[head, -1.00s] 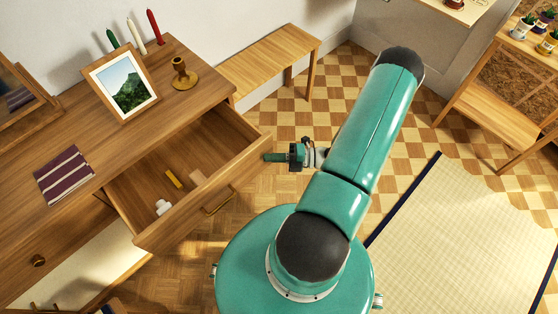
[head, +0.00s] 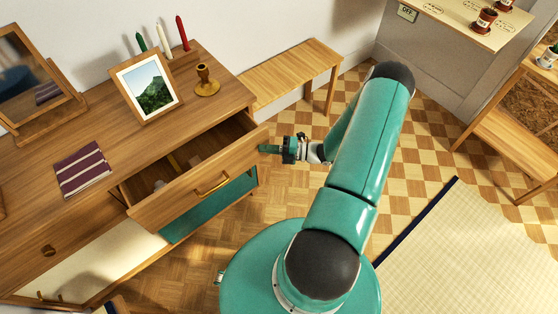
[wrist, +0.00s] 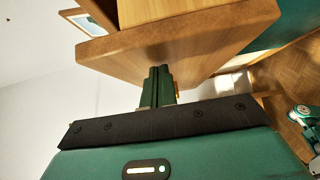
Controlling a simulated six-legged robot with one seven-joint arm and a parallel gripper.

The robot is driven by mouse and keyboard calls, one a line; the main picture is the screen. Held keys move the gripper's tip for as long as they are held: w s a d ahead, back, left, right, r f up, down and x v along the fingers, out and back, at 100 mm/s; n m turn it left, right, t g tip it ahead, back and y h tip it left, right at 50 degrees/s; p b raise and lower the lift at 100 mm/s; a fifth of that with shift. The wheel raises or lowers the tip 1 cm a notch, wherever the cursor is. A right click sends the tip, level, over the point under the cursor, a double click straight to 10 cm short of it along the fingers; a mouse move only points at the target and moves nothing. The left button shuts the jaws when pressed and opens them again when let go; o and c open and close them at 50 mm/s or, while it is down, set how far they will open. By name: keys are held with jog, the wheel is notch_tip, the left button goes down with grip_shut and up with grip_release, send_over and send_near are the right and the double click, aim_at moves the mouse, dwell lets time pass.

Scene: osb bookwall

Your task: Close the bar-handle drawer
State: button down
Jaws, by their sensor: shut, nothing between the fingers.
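The bar-handle drawer (head: 165,199) is partly open in the wooden dresser (head: 215,110), with a brass bar handle (head: 212,185) on its front. A few small items lie inside, mostly in shadow. My gripper (head: 264,148) is shut and empty at the right end of the drawer front. In the wrist view, the closed fingers (wrist: 158,85) reach up to the wooden drawer front (wrist: 200,50). I cannot tell for sure whether they touch it.
A wooden bench (head: 290,72) is behind my gripper. The parquet floor in front of the drawer is clear.

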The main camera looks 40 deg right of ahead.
send_over(244, 124)
jog(key=s+a, duration=0.2)
jog(key=s, duration=0.3)
jog(key=shift+a, duration=0.2)
jog(key=shift+w+r, duration=0.1)
jog(key=shift+w, duration=0.15)
jog(key=shift+w, duration=0.15)
